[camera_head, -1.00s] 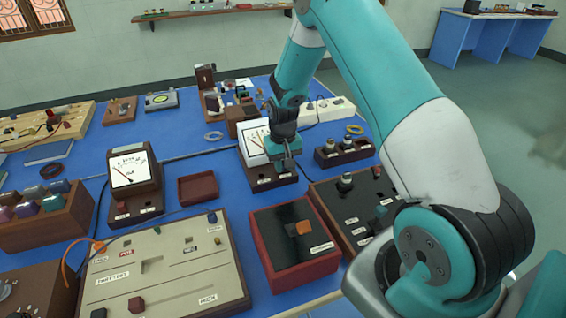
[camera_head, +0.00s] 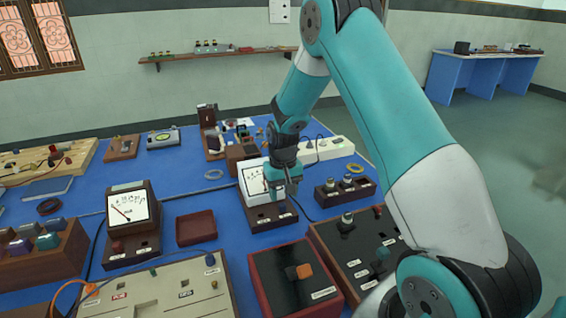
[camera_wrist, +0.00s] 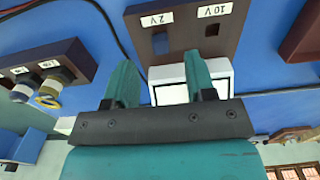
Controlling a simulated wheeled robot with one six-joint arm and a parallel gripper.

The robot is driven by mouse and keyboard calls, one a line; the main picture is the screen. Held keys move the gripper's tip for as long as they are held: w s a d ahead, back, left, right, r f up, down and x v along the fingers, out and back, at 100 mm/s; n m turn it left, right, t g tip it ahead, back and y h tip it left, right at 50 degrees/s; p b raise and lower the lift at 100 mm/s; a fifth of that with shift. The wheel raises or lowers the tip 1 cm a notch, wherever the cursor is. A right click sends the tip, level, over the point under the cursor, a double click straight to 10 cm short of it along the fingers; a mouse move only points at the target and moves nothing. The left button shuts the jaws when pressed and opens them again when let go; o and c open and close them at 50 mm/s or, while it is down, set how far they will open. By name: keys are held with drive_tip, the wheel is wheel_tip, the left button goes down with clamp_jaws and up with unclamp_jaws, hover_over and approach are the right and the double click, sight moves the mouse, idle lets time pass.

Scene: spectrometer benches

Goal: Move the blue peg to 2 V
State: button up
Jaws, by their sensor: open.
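The white-faced meter (camera_head: 253,184) stands on a dark wooden base (camera_head: 262,216) near the middle of the blue bench. In the wrist view its base (camera_wrist: 185,60) carries upside-down labels, 2 V (camera_wrist: 153,20) and 10 V (camera_wrist: 214,10). A small dark-blue piece, seemingly the blue peg (camera_wrist: 160,43), is at the 2 V position; it shows small in the head view (camera_head: 282,207). The 10 V position (camera_wrist: 212,29) looks like an empty dark slot. My gripper (camera_head: 284,192) is open and empty, above the base beside the meter face; its fingers (camera_wrist: 160,85) are apart from the peg.
A dark block with round terminals (camera_head: 345,190) stands close to the right. A red-rimmed black box (camera_head: 292,277) is in front, an empty brown tray (camera_head: 196,229) to the left. Another meter (camera_head: 130,212) stands farther left.

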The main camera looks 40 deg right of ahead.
wheel_tip(320, 180, up, 13)
drive_tip(key=shift+b, duration=0.45)
